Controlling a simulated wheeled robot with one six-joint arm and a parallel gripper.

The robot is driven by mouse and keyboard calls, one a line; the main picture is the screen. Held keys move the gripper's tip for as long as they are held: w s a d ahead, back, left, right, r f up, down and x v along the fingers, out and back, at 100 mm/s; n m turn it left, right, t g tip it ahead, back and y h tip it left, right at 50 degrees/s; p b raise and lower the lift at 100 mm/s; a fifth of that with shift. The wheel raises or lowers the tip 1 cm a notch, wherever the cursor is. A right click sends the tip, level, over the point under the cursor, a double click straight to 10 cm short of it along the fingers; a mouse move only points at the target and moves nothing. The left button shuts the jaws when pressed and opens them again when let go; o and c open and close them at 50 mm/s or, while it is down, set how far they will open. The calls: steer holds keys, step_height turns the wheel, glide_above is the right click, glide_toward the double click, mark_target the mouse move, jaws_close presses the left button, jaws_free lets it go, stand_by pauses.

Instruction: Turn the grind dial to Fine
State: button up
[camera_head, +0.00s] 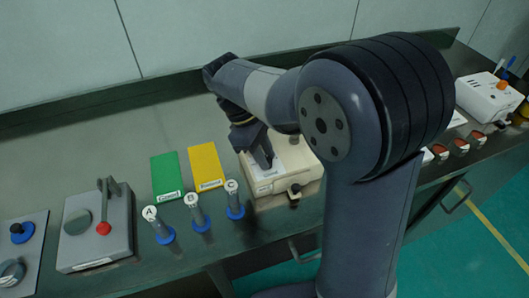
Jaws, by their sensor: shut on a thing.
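A beige box-shaped machine (275,203) stands on the bench at the middle. Its top carries a white labelled plate (265,174), and a dark knob or lever (295,191) sticks out at its front. My gripper (268,164) points down onto the plate on top of the machine. Its fingers are shut on what appears to be the grind dial. The fingers and arm hide the dial, so its setting cannot be read. The plate's writing is too small to read.
Green (167,177) and yellow (206,167) mats lie left of the machine. Before them stand vials A (157,224), B (196,212) and C (234,199) with blue bases. A grey lever device (92,245) is farther left, a white device (486,97) far right. My arm covers the right-middle.

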steer(key=m+p, duration=0.2)
steer(key=p, duration=0.1)
steer(key=shift+r+m+g, duration=0.2)
steer(key=shift+m+g, duration=0.1)
steer(key=shift+g, duration=0.1)
steer(key=shift+w+d+f+m+g+y+p, duration=0.1)
steer(key=shift+m+g+y+p, duration=0.25)
steer(key=shift+m+p, duration=0.45)
steer(key=shift+w+f+m+g+y+p, duration=0.1)
steer(key=shift+m+g+y+p, duration=0.25)
steer(key=shift+m, duration=0.85)
steer(key=o, duration=1)
steer(key=v, duration=1)
steer(key=shift+r, duration=0.45)
